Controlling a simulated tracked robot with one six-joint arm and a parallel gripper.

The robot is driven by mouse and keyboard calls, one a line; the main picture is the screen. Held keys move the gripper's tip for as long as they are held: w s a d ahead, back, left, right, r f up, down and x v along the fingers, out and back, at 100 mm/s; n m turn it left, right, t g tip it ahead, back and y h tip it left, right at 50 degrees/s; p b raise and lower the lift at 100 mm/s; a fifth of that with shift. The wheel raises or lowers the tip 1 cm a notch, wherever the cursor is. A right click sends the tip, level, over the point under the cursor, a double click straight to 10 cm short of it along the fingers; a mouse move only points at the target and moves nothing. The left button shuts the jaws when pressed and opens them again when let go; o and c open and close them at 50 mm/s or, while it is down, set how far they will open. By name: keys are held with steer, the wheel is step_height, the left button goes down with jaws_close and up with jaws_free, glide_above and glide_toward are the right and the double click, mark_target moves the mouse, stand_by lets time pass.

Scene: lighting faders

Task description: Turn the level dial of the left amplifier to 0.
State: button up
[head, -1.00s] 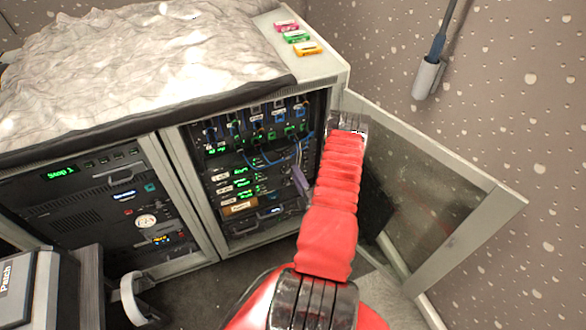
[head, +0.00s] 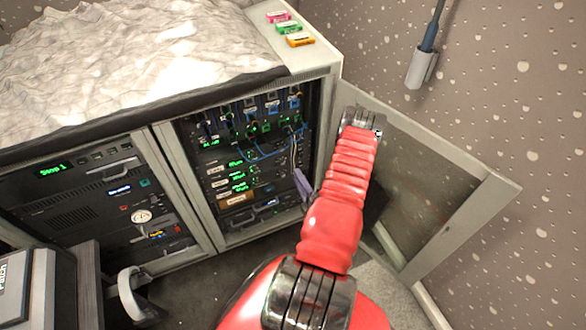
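In the head view, the left rack bay (head: 172,158) holds a dark unit with a green display (head: 58,168) and a pale round dial (head: 142,216). The open right bay holds a stack of small units with green readouts (head: 238,185), with blue cables in front. I cannot tell which unit is the left amplifier, and its level dial and setting are too small to make out. My red-sleeved arm reaches up beside the right bay, ending in view at a dark metal joint. My gripper is not visible beyond it.
The glass cabinet door (head: 483,205) stands open at the right, behind my arm. A purple item (head: 302,185) hangs at the right bay's edge. A crumpled pale cover (head: 120,62) and three coloured pieces (head: 288,28) lie on top. A grey chair-like piece stands lower left.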

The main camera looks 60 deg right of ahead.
mark_target(283, 150)
steer(key=m, duration=1.8)
steer(key=shift+w+r+m, duration=0.1)
steer(key=shift+m, duration=0.3)
steer(key=x, duration=1.4)
steer(key=shift+c, duration=0.5)
jaws_close()
